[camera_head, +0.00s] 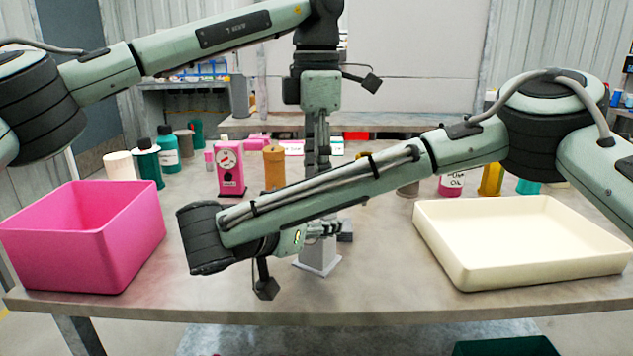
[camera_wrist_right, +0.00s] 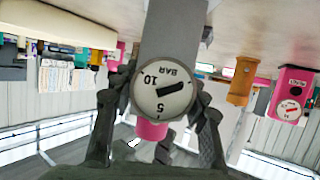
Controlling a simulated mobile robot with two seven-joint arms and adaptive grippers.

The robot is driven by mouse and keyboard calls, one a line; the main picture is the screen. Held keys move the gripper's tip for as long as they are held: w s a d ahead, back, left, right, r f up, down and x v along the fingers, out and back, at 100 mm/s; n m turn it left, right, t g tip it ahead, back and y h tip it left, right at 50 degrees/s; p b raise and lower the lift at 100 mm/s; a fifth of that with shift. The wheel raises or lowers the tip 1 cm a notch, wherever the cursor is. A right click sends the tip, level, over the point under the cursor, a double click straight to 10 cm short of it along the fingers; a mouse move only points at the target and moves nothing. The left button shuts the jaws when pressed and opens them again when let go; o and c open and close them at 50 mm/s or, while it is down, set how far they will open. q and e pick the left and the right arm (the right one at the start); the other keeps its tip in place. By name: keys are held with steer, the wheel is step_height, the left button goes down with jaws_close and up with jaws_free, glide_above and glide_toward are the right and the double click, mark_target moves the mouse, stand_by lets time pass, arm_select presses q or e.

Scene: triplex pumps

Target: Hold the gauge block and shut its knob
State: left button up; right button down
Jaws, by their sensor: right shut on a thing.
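The gauge block (camera_head: 320,256) is grey and stands on the table near the middle, its upper part mostly hidden by my right arm. In the right wrist view, which is upside down, its grey body (camera_wrist_right: 172,35), its white BAR dial (camera_wrist_right: 160,98) and a pink knob (camera_wrist_right: 151,131) past the dial show. My right gripper (camera_head: 325,230) is shut on the gauge block, with a finger on each side near the dial (camera_wrist_right: 160,90). My left gripper (camera_head: 318,160) points down above and behind my right arm; its fingertips are unclear or hidden.
A pink bin (camera_head: 75,255) stands at left and a cream tray (camera_head: 530,275) at right. The table's front strip is clear.

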arm_select(q)
step_height(320, 180, up, 10)
stand_by(0.3)
steer(key=shift+r, duration=0.1)
arm_select(e)
steer(key=c, duration=0.7)
jaws_free()
steer(key=shift+c, duration=0.2)
